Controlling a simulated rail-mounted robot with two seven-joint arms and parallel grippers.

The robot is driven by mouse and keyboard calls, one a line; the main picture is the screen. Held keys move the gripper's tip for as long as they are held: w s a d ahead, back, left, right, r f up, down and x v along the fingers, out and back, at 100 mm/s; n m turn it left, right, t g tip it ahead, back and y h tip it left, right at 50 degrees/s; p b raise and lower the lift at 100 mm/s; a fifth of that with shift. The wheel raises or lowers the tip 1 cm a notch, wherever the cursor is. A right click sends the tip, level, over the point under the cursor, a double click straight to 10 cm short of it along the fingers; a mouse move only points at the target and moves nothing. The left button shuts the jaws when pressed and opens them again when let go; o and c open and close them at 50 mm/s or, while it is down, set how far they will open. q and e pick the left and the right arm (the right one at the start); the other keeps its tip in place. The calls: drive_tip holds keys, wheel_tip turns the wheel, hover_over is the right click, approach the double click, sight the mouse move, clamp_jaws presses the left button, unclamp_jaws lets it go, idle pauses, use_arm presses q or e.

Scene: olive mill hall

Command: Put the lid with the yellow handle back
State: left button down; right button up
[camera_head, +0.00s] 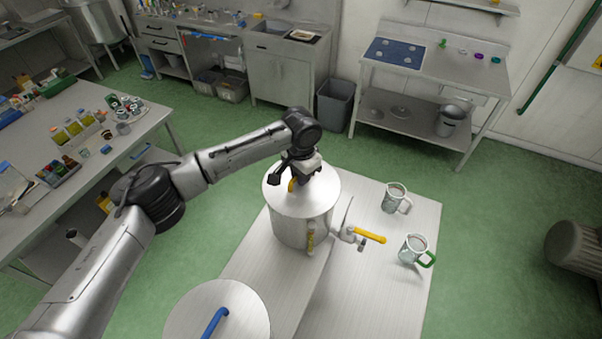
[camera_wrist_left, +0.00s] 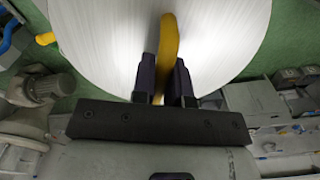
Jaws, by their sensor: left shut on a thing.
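The round steel lid (camera_head: 316,203) with the yellow handle (camera_head: 291,185) is over the steel container (camera_head: 290,233) on the table. It looks level and covers the container's mouth; I cannot tell whether it rests on the rim or is slightly above it. My left gripper (camera_head: 300,178) is shut on the yellow handle from above and hides part of it. In the left wrist view the yellow handle (camera_wrist_left: 169,38) runs between the two dark fingers (camera_wrist_left: 166,85), with the lid (camera_wrist_left: 100,40) filling the background. My right gripper is not in view.
A tap with a yellow lever (camera_head: 369,237) sticks out right of the container. Two mugs, one (camera_head: 393,203) farther back and one with a green handle (camera_head: 411,251), stand on the table's right part. A lid with a blue handle (camera_head: 185,318) is at the front left.

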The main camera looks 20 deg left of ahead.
use_arm(q)
drive_tip(key=shift+f, duration=0.2)
drive_tip(key=c, duration=1.1)
unclamp_jaws()
drive_tip(key=shift+o, duration=0.2)
